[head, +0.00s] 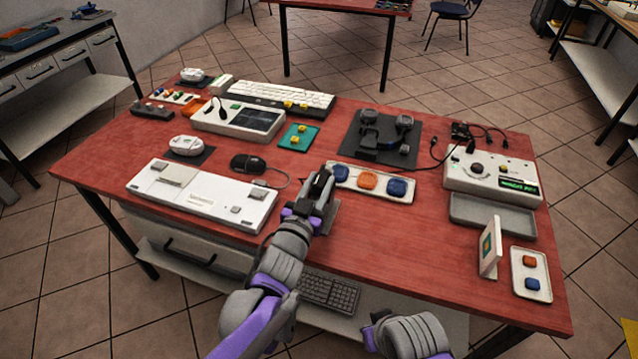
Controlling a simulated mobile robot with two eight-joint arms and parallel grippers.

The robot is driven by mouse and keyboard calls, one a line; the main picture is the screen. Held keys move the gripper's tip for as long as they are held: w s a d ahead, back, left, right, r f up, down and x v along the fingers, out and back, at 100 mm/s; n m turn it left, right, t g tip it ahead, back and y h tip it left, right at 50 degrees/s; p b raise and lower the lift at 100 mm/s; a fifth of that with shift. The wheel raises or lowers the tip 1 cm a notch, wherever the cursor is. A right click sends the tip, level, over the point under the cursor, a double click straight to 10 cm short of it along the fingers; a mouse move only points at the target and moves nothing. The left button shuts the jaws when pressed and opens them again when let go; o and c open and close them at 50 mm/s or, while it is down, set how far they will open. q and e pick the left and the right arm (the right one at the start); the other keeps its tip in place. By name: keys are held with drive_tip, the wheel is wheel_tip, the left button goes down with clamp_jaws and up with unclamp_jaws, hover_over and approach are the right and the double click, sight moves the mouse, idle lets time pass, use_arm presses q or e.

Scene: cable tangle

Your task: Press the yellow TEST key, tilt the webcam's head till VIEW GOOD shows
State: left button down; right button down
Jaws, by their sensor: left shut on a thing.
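My left gripper (322,186) reaches over the red table's near-middle edge, its dark fingers shut on what I take for the webcam's head. Fingers and wrist hide most of it, so its tilt cannot be told. A grey plate (328,218) lies just under and beside the gripper. At the right stands a white test box (465,180) with a lit green display (519,185), whose text is too small to read. My right gripper is not in view; only part of that arm shows at the bottom.
A white tray with blue and orange pieces (367,181) is close right of the left gripper. A grey tray (492,213) lies before the test box; an upright card (489,247) stands nearer. A white console (200,197) is to the left. Loose black cables (487,134) lie behind.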

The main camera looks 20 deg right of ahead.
use_arm(q)
drive_tip(key=shift+s+d+m+p, duration=0.1)
drive_tip(key=shift+m+p, duration=0.25)
drive_tip(key=shift+m, duration=0.45)
drive_tip(key=c, duration=0.5)
unclamp_jaws()
drive_tip(key=v, duration=1.1)
